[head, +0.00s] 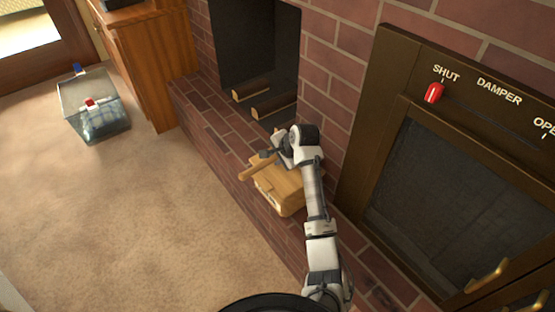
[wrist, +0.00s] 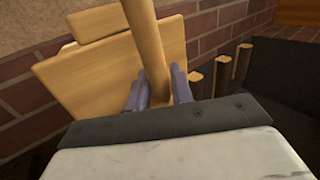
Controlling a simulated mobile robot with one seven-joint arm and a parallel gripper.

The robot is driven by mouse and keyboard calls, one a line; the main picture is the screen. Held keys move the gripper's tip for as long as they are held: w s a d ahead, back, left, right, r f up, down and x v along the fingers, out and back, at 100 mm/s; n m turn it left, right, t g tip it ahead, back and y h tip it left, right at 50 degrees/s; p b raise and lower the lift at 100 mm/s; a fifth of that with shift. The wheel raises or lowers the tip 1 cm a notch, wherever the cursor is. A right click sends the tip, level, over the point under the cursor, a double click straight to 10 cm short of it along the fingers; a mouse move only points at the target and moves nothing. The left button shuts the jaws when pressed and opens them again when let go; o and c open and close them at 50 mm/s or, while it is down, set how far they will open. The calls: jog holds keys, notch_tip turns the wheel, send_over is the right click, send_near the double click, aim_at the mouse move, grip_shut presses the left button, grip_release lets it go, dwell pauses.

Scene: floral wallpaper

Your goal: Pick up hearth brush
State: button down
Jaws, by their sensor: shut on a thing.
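The hearth brush shows as a light wooden handle (wrist: 147,40) running up between my fingers in the wrist view. In the head view its handle (head: 257,169) sticks out to the lower left of my gripper (head: 276,150). My gripper (wrist: 155,90) is shut on the handle, with a grey-purple finger on each side. The brush head is hidden. The handle is above a wooden box (head: 281,186) on the brick hearth; I cannot tell whether the brush touches it.
The brick hearth (head: 215,128) runs along the fireplace, with logs (head: 252,90) in the opening. A dark framed fireplace door with a red damper knob (head: 433,92) is at right. A clear bin (head: 92,104) stands on the carpet at left. The carpet (head: 130,220) is mostly free.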

notch_tip(320, 180, up, 18)
jog(key=p, duration=0.1)
jog(key=c, duration=1.7)
grip_release()
jog(key=shift+p, duration=0.4)
jog(key=c, duration=0.4)
